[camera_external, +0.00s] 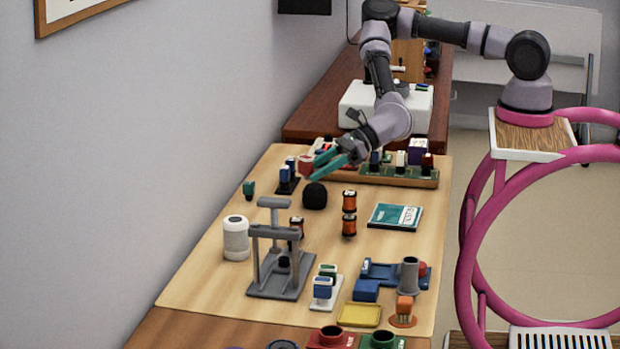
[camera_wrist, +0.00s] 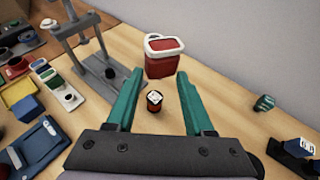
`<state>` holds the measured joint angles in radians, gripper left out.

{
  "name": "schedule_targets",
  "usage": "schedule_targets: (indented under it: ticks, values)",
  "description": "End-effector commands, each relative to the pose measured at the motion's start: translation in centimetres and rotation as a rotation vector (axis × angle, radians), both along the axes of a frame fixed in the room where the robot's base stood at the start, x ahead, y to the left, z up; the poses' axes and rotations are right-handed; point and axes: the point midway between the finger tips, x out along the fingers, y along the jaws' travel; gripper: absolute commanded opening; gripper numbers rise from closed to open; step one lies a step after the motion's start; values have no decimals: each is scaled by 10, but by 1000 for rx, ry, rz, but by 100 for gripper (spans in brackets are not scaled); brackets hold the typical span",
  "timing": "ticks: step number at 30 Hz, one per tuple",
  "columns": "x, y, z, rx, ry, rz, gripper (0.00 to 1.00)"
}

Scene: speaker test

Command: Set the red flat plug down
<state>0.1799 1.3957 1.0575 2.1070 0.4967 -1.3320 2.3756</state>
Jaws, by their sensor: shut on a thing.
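The red flat plug (camera_wrist: 164,66) is a red block with a pale edge round its upper part in the wrist view. It sits between the tips of my gripper (camera_wrist: 158,75), whose green fingers stand wide apart and hold it. In the external view the red plug (camera_external: 305,167) shows at the tips of my gripper (camera_external: 318,162), above the far left part of the light wood board (camera_external: 200,270). The plug appears clear of the board, but its height is hard to tell.
A black dome (camera_external: 314,196) and orange-black spools (camera_external: 349,212) stand near my gripper. A grey stand (camera_external: 281,275) and white canister (camera_external: 236,238) are nearer the camera. A long rack (camera_external: 400,180) holds several blocks. A teal book (camera_external: 395,217) lies right; bare board surrounds it.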

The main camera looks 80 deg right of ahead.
Motion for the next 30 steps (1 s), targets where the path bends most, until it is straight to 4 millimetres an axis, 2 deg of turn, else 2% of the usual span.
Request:
schedule_targets:
  ticks: [1, 3, 11, 18, 23, 30]
  values:
    - [5, -20, 0, -4, -3, -47, 0]
    - [9, -42, 1, -8, -9, -102, 0]
    - [16, -94, 5, -19, -30, -229, 0]
    - [16, -94, -34, -21, -28, -231, 0]
    - [16, -94, -53, -19, -29, -230, 0]
    - [15, -93, -97, -21, -28, -229, 0]
